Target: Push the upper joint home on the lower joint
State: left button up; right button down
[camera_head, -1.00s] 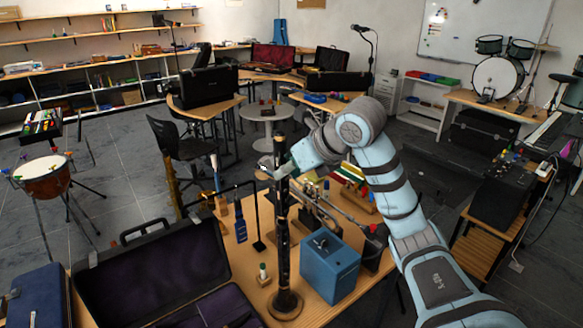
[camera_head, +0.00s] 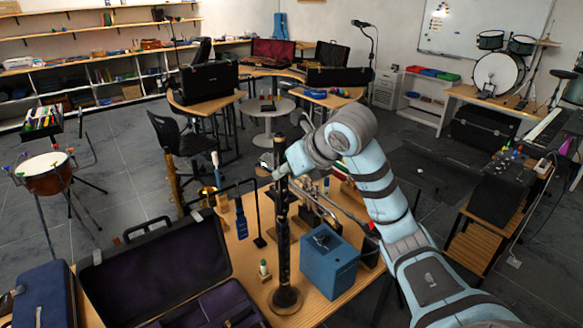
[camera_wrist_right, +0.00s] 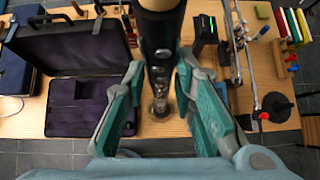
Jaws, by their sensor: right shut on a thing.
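The black upper joint (camera_head: 281,153) stands upright in line above the lower joint (camera_head: 284,240). The lower joint is upright on a stand with a round dark base (camera_head: 286,298). The two appear stacked as one column; the join is too small to tell whether a gap is left. My right gripper (camera_head: 278,172) is shut on the upper joint from the right. In the right wrist view the dark tube of the upper joint (camera_wrist_right: 160,45) runs down between its green fingers (camera_wrist_right: 158,85). My left gripper is not in view.
A blue box (camera_head: 330,265) stands close right of the stand. An open black case (camera_head: 150,262) with purple lining lies left. A blue bottle (camera_head: 241,219) and a small white-capped bottle (camera_head: 264,268) stand nearby. Slim stands and metal parts crowd the table behind.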

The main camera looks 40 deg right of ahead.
dwell(0.5)
jog(key=shift+f+b, duration=0.3)
jog(key=shift+b, duration=0.05)
jog(key=shift+f, duration=0.3)
dwell(0.6)
jog(key=shift+s+f+b, duration=0.15)
jog(key=shift+f+b, duration=0.25)
jog(key=shift+f, duration=0.05)
dwell(0.4)
jog(key=shift+f, duration=0.25)
jog(key=shift+s+f, duration=0.1)
dwell(0.5)
